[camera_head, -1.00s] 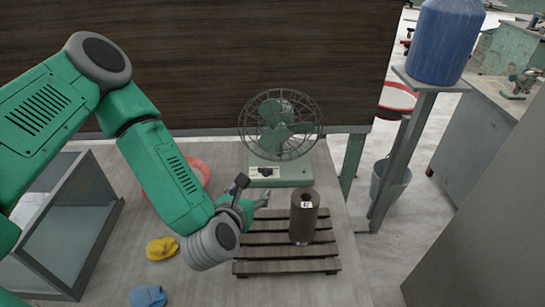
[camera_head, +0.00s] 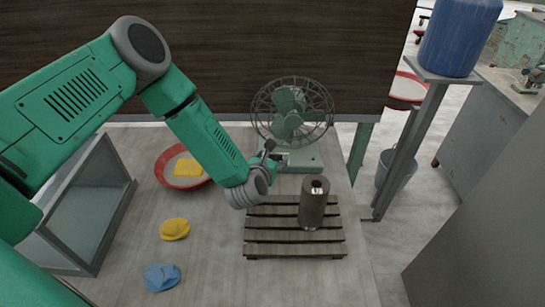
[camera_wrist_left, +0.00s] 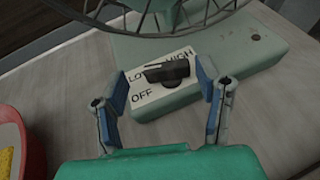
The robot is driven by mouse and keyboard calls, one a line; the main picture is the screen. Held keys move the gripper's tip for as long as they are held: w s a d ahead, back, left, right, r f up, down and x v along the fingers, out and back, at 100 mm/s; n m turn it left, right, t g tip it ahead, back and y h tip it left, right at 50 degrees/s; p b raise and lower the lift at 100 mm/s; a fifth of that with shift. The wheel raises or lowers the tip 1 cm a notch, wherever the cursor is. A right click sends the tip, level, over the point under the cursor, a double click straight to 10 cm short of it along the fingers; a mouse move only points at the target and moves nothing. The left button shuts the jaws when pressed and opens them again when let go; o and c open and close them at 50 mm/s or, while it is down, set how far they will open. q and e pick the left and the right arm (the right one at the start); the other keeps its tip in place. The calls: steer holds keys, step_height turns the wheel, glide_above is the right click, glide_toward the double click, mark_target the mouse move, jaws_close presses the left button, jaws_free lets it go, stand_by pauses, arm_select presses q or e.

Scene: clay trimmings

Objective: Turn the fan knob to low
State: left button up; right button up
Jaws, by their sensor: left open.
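The green desk fan (camera_head: 290,110) with a round wire cage stands at the back of the table. Its fan knob (camera_wrist_left: 165,72) is black and sits on a white plate (camera_wrist_left: 148,94) marked LOW, HIGH and OFF on the green base (camera_wrist_left: 258,50). I cannot tell for sure which mark the knob points at. My left gripper (camera_wrist_left: 162,82) is open, with its blue-tipped fingers on either side of the knob and apart from it. In the head view my left gripper (camera_head: 270,158) is at the fan base and hides the knob. My right gripper is not in view.
A dark cylinder (camera_head: 314,205) stands on a slatted wooden pallet (camera_head: 290,249) just in front of the fan. A red bowl (camera_head: 163,162) holding something yellow is left of my arm. Yellow (camera_head: 175,229) and blue (camera_head: 161,277) lumps lie on the table near a glass-sided box (camera_head: 100,225).

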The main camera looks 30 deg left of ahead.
arm_select(q)
steer(key=shift+w, duration=0.1)
steer(key=shift+d, duration=0.25)
steer(key=shift+d+r, duration=0.15)
steer(key=shift+d, duration=0.2)
steer(key=c, duration=1.2)
steer(key=shift+o, duration=0.2)
steer(key=shift+a, duration=0.2)
steer(key=shift+a+m+h+b, duration=0.25)
steer(key=shift+m+h+b, duration=0.05)
steer(key=shift+h+b, duration=0.15)
steer(key=m+h+b, duration=0.2)
steer(key=b, duration=0.1)
steer(key=m+h+b, duration=0.2)
steer(key=h+b, duration=0.1)
steer(key=b, duration=0.1)
steer(key=m+h+b, duration=0.2)
steer(key=b, duration=0.1)
steer(key=shift+w+a+f+g+b, duration=0.1)
steer(key=shift+a+f+g+b, duration=0.15)
steer(key=shift+a+g+b, duration=0.15)
steer(key=shift+r+m+g+h+b, duration=0.15)
steer(key=shift+m+g+h+b, duration=0.15)
steer(key=shift+m+h+b, duration=0.25)
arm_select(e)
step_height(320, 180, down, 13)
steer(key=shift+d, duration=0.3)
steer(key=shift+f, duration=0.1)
